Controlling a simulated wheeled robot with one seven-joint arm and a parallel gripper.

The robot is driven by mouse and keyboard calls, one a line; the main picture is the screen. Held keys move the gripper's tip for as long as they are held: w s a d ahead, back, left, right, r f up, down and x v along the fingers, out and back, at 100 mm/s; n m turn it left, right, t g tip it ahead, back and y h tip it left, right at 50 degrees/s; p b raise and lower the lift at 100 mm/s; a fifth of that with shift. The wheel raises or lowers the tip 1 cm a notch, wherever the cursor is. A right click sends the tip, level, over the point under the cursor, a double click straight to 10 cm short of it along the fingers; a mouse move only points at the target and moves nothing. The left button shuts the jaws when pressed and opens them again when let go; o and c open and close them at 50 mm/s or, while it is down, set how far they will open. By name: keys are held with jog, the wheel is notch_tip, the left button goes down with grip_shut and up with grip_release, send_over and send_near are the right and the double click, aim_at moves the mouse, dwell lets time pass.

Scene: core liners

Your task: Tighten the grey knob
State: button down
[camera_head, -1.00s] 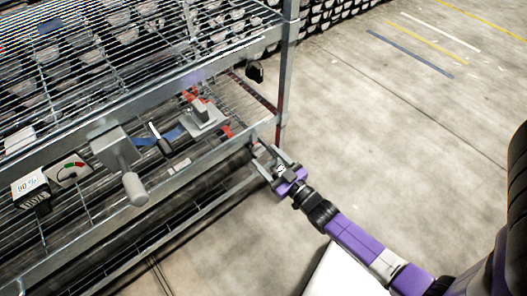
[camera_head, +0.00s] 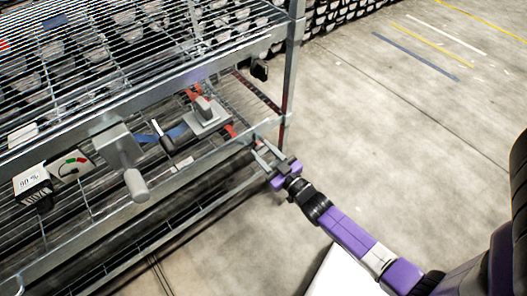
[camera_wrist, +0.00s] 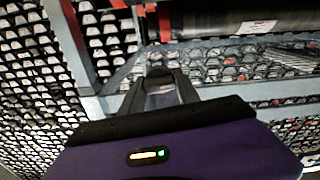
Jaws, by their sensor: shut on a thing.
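My gripper (camera_head: 264,156) is at the front right corner of the metal rack, close to its upright post. In the wrist view its two grey fingers (camera_wrist: 158,84) come together on a small dark-grey piece, the grey knob (camera_wrist: 157,71). The fingers cover most of the knob, and its details are too small to tell. In the head view the fingers hide it.
The metal rack (camera_head: 285,75) fills the left, with wire shelves. A grey box with a thick handle (camera_head: 137,184), a dial gauge (camera_head: 73,165), a black knob (camera_head: 168,144) and a grey block with a lever (camera_head: 206,112) sit along it.

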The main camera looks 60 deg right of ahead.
jog(key=shift+m, duration=0.3)
jog(key=m, duration=0.9)
jog(key=shift+f+b, duration=0.15)
jog(key=shift+b, duration=0.2)
jog(key=m+b, duration=0.1)
jog(key=m, duration=0.4)
jog(key=shift+d+b, duration=0.1)
jog(key=shift+b, duration=0.2)
jog(key=m+b, duration=0.1)
jog(key=m, duration=0.3)
jog(key=shift+m+b, duration=0.3)
jog(key=c, duration=0.9)
grip_release()
